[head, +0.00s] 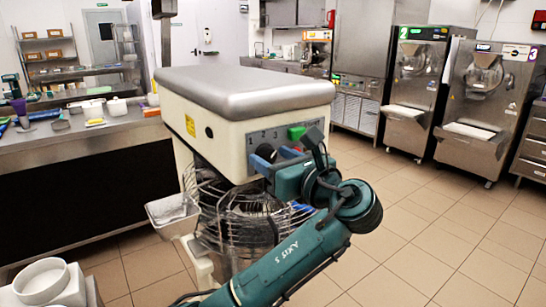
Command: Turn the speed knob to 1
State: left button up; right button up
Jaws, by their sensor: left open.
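A large planetary-type mixer (215,125) with a cream body and a grey metal top stands in the middle of the head view. Its front panel carries a dark round knob (265,153) and a green button (296,132). My left gripper (278,168) is open at the lower part of the panel, close beside the dark knob. My arm and wrist cover part of the panel, and contact with the knob cannot be made out. My right gripper is not in view.
A wire guard (235,215) surrounds the bowl area below the panel, with a metal chute (172,212) at its left. A steel counter (80,133) with utensils stands at left. Batch freezers (418,90) stand at back right; tiled floor there is clear.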

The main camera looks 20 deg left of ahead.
pick_arm(q)
jog(key=shift+w+a, duration=0.25)
jog(key=shift+a, duration=0.05)
jog(key=shift+c, duration=0.2)
jog(key=c, duration=0.7)
jog(key=shift+c, duration=0.2)
